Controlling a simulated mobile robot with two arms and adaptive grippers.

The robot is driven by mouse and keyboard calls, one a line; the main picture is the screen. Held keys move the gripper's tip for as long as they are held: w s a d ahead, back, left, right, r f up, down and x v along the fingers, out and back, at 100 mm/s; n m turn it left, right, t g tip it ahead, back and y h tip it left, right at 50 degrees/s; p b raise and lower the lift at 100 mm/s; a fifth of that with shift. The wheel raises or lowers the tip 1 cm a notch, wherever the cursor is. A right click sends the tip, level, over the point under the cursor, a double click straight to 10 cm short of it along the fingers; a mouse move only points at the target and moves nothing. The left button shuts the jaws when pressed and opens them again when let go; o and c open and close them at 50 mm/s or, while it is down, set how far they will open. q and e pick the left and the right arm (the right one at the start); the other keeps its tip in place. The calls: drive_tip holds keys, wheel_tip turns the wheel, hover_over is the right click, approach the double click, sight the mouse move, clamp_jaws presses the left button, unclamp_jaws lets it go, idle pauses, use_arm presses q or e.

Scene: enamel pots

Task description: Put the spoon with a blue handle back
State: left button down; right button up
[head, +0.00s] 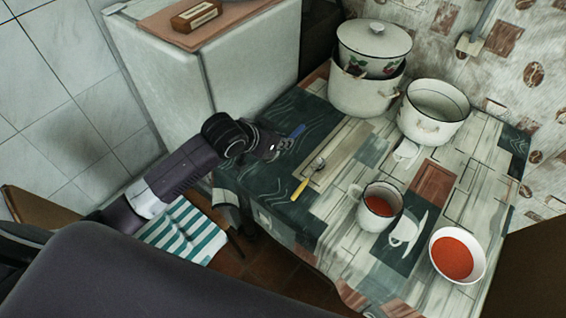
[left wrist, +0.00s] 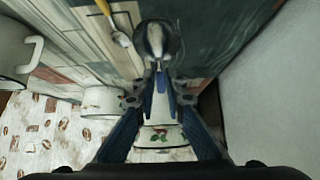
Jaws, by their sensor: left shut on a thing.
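My left gripper (head: 277,143) is over the left edge of the table and shut on the spoon with a blue handle (head: 298,131). In the left wrist view the spoon's rounded metal bowl (left wrist: 156,40) shows just beyond the fingertips (left wrist: 160,82). Part of the spoon is hidden by the gripper in the head view. A spoon with a yellow handle (head: 300,189) lies on the table nearby, and it also shows in the left wrist view (left wrist: 118,36). My right gripper is not in view.
On the patterned table (head: 330,215) stand a lidded pot (head: 374,45) stacked in a larger pot (head: 358,96), an open pot (head: 432,112), a mug (head: 378,208) and a bowl (head: 456,256), both with red contents. A white cabinet (head: 250,75) borders the table's far left.

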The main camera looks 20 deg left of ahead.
use_arm(q)
wheel_tip(320, 180, down, 6)
drive_tip(key=shift+d+r, duration=0.1)
drive_tip(key=shift+d, duration=0.05)
drive_tip(key=shift+f, duration=0.7)
wheel_tip(320, 180, down, 4)
drive_tip(key=shift+f, duration=0.15)
drive_tip(key=c, duration=2)
unclamp_jaws()
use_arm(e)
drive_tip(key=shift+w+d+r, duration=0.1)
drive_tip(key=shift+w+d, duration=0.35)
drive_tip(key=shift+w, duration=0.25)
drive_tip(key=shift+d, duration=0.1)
